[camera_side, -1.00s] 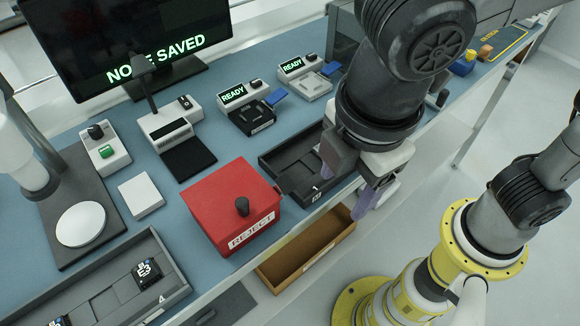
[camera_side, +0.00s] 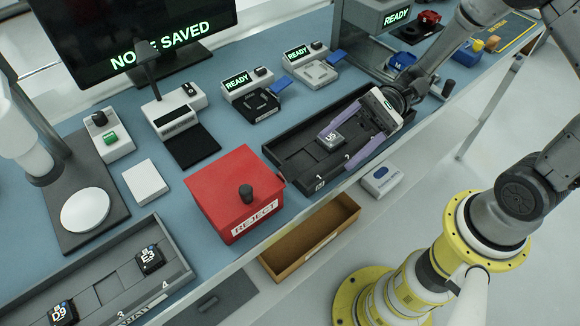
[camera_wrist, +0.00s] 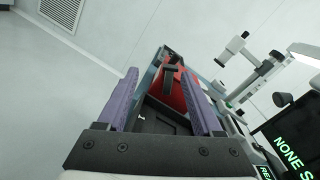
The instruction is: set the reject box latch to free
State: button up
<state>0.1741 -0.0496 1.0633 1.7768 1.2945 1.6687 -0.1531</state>
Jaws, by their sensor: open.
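The red reject box (camera_side: 222,180) stands at the bench's front edge, with a white REJECT label on its front. Its latch is a dark knob (camera_side: 246,192) standing up near the front of the lid. In the wrist view the red box (camera_wrist: 188,88) and the dark knob (camera_wrist: 169,74) appear between my fingers. My gripper (camera_side: 345,140) is open, its purple fingers pointing left toward the box, over the dark tray to its right. The gripper (camera_wrist: 160,80) is apart from the knob and holds nothing. I cannot tell the latch setting.
The dark tray (camera_side: 284,138) holds a chip marked D5 (camera_side: 331,138), under my fingers. An open brown bin (camera_side: 285,268) sits below the bench edge. A front-left tray (camera_side: 181,270) holds chips E3 and D9. Test sockets (camera_side: 250,95) stand behind; a monitor (camera_side: 130,30) is back left.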

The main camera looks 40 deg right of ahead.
aim_at(290, 172)
jog(key=d, duration=0.1)
jog(key=w+d+m+t, duration=0.1)
jog(key=d+t, duration=0.1)
jog(key=shift+w+f+m, duration=0.25)
jog(key=shift+m, duration=0.05)
jog(key=a, duration=1.3)
jog(key=shift+a, duration=0.3)
grip_shut()
